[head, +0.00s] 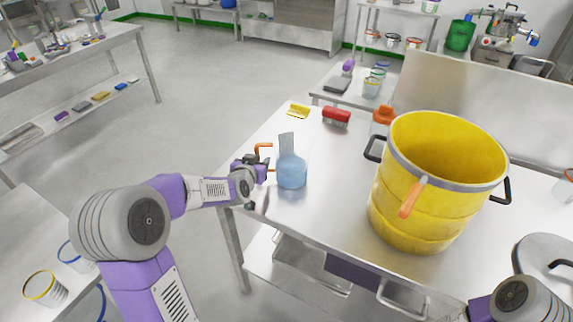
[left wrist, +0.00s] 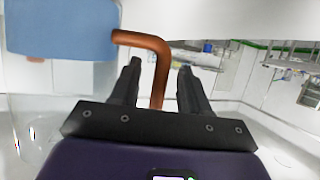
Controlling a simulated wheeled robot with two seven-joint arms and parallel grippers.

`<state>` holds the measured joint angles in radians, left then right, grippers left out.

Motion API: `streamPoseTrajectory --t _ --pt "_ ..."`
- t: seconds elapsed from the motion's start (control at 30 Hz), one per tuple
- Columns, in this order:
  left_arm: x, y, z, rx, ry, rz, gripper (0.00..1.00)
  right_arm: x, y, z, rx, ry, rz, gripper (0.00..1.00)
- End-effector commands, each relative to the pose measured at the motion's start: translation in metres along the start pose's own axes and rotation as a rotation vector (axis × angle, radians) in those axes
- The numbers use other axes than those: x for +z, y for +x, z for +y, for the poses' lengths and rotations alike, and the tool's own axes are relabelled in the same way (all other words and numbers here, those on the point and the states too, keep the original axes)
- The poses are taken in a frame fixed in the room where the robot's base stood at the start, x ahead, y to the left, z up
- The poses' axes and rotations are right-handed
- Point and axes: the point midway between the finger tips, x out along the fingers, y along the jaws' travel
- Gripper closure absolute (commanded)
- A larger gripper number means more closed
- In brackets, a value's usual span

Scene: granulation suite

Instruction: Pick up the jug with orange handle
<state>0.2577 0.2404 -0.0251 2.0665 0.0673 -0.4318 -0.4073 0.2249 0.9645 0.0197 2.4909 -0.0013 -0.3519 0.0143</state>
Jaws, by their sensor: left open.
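The jug (head: 292,173) with the orange handle stands on the steel table near its left edge. It is clear, with blue in its lower part, and its orange handle (head: 262,147) points left. My left gripper (head: 264,172) is at the jug's left side, by the handle. In the left wrist view the gripper (left wrist: 157,80) is open, and the bent orange handle (left wrist: 160,75) runs between its two dark fingers. The jug (left wrist: 60,32) fills the left of that view. The fingers are apart from each other and do not appear closed on the handle. My right gripper is out of view.
A large yellow drum (head: 415,200) with black side handles stands right of the jug. A red brush (head: 336,116), a yellow item (head: 298,111) and an orange-topped container (head: 382,117) are behind. A steel lid (head: 545,262) lies at right. The tabletop between jug and drum is clear.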

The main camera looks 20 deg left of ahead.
Motion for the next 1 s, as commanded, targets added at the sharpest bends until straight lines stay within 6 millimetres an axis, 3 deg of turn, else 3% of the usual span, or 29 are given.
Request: streamPoseTrajectory --t 0.2,0.5,1.0 --pt "-0.0004 0.0003 0.0 0.0 0.0 0.0 0.56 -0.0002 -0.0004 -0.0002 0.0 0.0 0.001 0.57" --pt "-0.0004 0.0002 0.0001 0.0 0.0 0.0 1.0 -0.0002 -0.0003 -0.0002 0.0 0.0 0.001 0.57" --pt "-0.0078 -0.0023 0.0003 0.0 -0.001 0.005 1.0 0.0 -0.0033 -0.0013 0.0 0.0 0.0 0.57"
